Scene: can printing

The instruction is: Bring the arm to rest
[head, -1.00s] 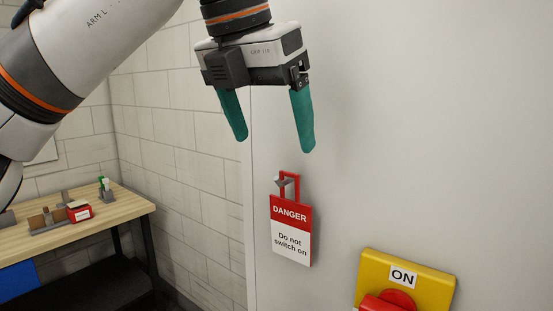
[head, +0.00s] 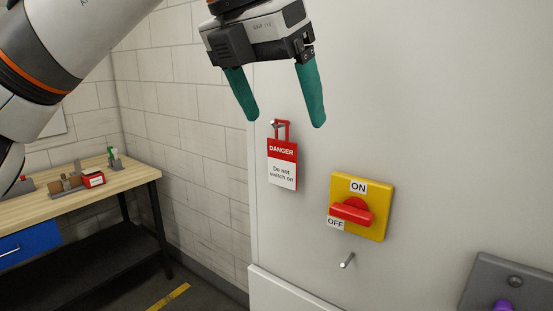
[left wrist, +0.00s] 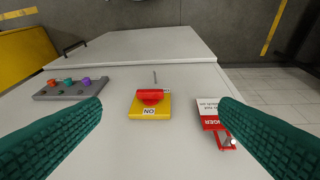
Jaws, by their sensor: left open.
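My left gripper (head: 281,105) is open and empty at the top of the head view, its two green fingers pointing down. It is apart from the cabinet face (head: 420,90). Below it, a red and white danger tag (head: 283,172) hangs by its red loop on a hook. The yellow switch plate (head: 375,190) with a red handle (head: 352,211) is to the right and lower. The handle lies near the OFF label. In the left wrist view the switch plate (left wrist: 150,108) is between the open fingers, and the tag (left wrist: 212,115) is near the right finger. My right gripper is not in view.
A bare metal peg (head: 347,261) sticks out below the switch. A grey panel (head: 485,280) with a purple knob is at the lower right. A wooden workbench (head: 130,180) with small items stands at the left, against a tiled wall (head: 195,120).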

